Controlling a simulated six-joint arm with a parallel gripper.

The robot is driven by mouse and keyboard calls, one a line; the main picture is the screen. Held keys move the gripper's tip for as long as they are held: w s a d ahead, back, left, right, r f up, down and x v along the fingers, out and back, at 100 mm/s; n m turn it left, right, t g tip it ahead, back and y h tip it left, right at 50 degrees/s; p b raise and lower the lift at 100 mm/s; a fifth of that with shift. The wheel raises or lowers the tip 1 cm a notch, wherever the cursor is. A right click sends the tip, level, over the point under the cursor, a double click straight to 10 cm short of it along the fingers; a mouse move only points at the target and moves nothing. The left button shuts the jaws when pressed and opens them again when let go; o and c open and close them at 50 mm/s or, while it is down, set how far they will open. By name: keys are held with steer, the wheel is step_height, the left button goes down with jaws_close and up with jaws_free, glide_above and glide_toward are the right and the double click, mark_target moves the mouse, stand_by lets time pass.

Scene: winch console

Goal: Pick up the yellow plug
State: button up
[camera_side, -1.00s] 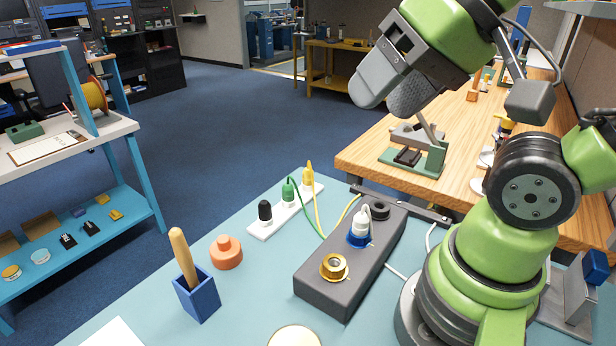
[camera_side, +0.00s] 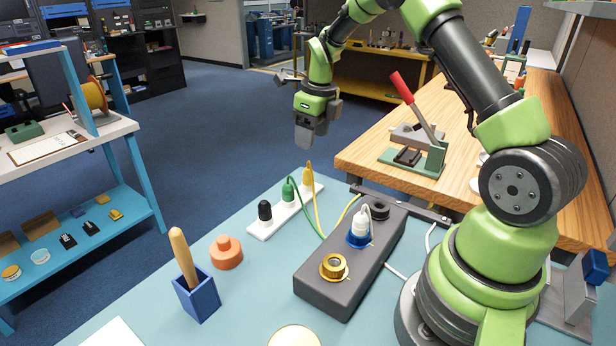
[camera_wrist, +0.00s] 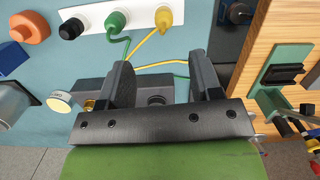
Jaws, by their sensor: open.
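The yellow plug (camera_side: 308,180) stands upright at the far end of a white strip (camera_side: 263,229), with a yellow cable running from it. In the wrist view the yellow plug (camera_wrist: 164,17) is at the top, ahead of the fingers. My gripper (camera_side: 307,140) hangs pointing down above the plug, apart from it. In the wrist view my gripper (camera_wrist: 163,82) has its two fingers spread with nothing between them. The green plug (camera_side: 289,191) with its green cable and the black plug (camera_side: 265,212) stand on the same strip.
A dark grey console box (camera_side: 320,292) has a gold socket (camera_side: 334,267), a white plug (camera_side: 360,222) in a blue socket and a black ring. An orange knob (camera_side: 226,252) and a blue cup (camera_side: 197,294) stand nearer. A red-handled lever press (camera_side: 416,139) stands on the wooden bench.

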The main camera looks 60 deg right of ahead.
mark_target(309, 169)
steer(key=shift+m, duration=0.6)
steer(key=f, duration=0.5)
steer(key=shift+w+d+f, duration=0.3)
steer(key=shift+d+f, duration=0.05)
steer(key=shift+w+f, duration=0.15)
steer(key=shift+f, duration=0.75)
steer(key=shift+w+f, duration=0.2)
steer(key=shift+f, duration=0.75)
steer(key=shift+w+f, duration=0.15)
steer(key=shift+f, duration=0.75)
steer(key=shift+c, duration=0.4)
steer(key=c, duration=0.9)
